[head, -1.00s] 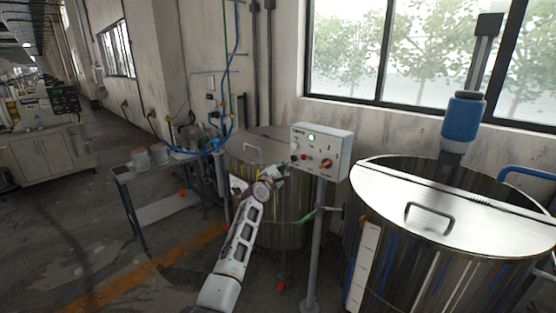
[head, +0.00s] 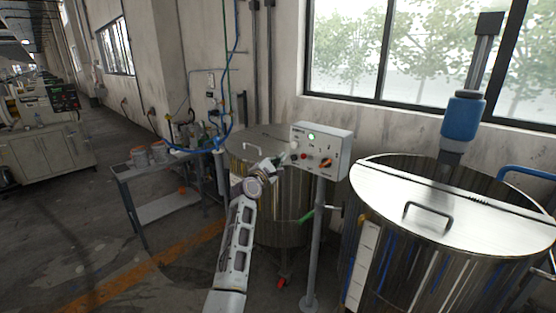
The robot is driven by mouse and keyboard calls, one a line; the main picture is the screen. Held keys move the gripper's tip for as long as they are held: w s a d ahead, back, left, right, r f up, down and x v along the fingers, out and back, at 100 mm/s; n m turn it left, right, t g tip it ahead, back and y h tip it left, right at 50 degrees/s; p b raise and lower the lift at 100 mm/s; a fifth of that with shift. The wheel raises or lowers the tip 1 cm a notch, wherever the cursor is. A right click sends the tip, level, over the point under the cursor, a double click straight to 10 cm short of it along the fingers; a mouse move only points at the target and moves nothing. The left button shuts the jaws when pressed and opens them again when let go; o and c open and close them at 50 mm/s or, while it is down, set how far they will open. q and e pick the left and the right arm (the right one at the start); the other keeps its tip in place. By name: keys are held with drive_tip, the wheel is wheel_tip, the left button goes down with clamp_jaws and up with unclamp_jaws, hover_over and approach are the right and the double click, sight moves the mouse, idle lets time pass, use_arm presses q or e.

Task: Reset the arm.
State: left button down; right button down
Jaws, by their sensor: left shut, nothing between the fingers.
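My left arm reaches up from the bottom of the head view. My left gripper (head: 279,161) is shut and empty, just left of and slightly below the control box. The grey control box (head: 338,143) stands on a post and has a lit green lamp (head: 311,136), a red button (head: 304,156) and an orange-red switch (head: 326,163). The gripper looks apart from the box, in front of the smaller steel tank (head: 285,200). My right gripper is not in view.
A large steel tank (head: 455,215) with a handled lid and a blue mixer motor (head: 462,118) stands at the right. A side table (head: 133,173) with buckets and bottles stands at the left. The floor (head: 85,215) left of it is open.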

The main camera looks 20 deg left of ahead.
use_arm(q)
drive_tip(key=shift+r+m, duration=0.1)
drive_tip(key=shift+m, duration=0.3)
idle(0.4)
